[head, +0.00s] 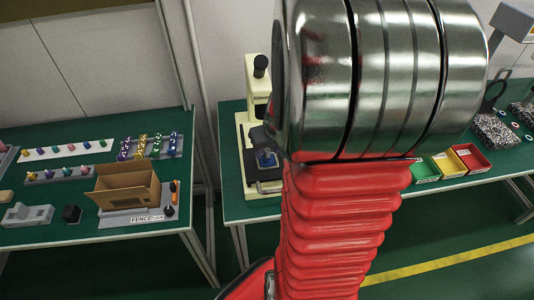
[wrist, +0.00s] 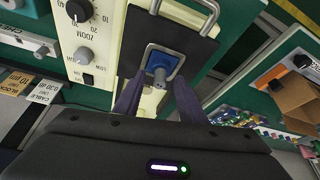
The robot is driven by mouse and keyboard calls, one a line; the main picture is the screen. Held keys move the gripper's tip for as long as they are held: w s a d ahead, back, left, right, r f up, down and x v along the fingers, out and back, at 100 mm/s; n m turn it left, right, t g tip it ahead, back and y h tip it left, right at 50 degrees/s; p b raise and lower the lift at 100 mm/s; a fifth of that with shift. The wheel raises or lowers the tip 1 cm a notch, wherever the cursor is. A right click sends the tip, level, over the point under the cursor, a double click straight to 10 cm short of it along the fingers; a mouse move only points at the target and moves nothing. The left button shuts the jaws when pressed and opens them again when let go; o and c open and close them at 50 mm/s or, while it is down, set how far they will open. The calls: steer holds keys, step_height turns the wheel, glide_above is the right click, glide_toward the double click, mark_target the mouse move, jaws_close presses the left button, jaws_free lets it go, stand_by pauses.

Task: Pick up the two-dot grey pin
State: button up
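In the head view, the blue pad (head: 266,158) shows on the stage, left of my arm. My gripper (wrist: 158,88) is open, with one dark finger on each side below the pin in the wrist view. No contact with the pin is visible.
The cream microscope (head: 258,85) rises close behind the stage; its zoom knob panel (wrist: 85,35) and a metal handle (wrist: 208,15) are near my gripper. The left table holds a cardboard box (head: 126,188) and coloured pins. Red (head: 471,157), yellow and green trays stand right.

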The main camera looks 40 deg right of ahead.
mark_target(268, 152)
steer(key=shift+c, duration=0.3)
jaws_close()
step_height(268, 152, up, 10)
stand_by(0.8)
stand_by(0.4)
